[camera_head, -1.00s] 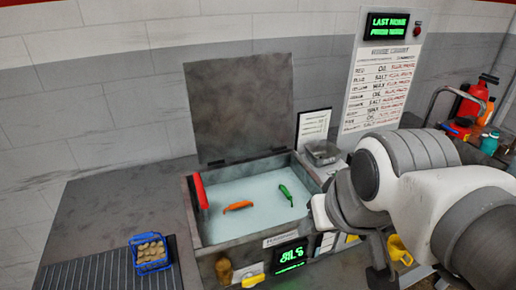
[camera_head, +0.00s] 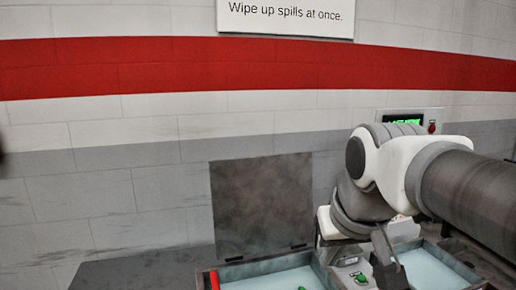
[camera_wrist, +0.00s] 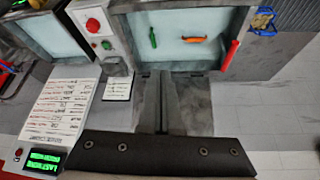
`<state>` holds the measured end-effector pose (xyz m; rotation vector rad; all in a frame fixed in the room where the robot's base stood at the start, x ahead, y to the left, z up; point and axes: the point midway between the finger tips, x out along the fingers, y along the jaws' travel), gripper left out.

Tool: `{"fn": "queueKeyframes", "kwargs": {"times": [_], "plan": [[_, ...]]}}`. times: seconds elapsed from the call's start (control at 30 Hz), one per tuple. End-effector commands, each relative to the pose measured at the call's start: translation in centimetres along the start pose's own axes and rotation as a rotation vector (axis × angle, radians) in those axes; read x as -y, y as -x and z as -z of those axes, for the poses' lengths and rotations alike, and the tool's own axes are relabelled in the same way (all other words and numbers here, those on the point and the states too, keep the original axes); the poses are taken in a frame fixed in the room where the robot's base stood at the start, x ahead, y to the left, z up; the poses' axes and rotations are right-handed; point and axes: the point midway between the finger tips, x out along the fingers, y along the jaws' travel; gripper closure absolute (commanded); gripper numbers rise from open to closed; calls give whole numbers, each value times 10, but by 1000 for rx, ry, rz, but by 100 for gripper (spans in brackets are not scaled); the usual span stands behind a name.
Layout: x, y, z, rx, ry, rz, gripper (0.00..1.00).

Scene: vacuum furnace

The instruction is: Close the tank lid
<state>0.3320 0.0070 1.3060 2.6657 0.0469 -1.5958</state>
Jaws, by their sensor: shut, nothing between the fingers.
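The tank lid (camera_head: 262,205) is a dark grey square plate standing upright, open, at the back of the tank (camera_head: 245,270). Only the tank's top shows in the head view, with pale liquid inside and a red handle (camera_head: 214,280) on its left rim. The wrist view shows the tank upside down, with the red handle (camera_wrist: 231,54), an orange item (camera_wrist: 194,39) and a green item (camera_wrist: 153,38) in the liquid. My gripper (camera_head: 393,272) is shut and empty, to the right of the lid and apart from it.
A second open tank (camera_head: 435,265) with pale liquid is at the right. A control panel with a red button (camera_wrist: 93,25) lies between the tanks. A notice board (camera_wrist: 62,110) and a blue basket (camera_wrist: 263,20) show in the wrist view. A wall stands behind the tanks.

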Motion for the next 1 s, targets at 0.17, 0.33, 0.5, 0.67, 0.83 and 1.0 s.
{"fn": "queueKeyframes", "kwargs": {"times": [0.17,0.33,0.5,0.67,0.83,1.0], "plan": [[3,20,85,4,31,11,100],[7,27,156,4,60,24,100],[11,25,222,3,88,39,100],[14,16,278,1,111,55,100],[18,-1,328,0,133,75,100],[20,-20,365,-5,151,92,100]]}}
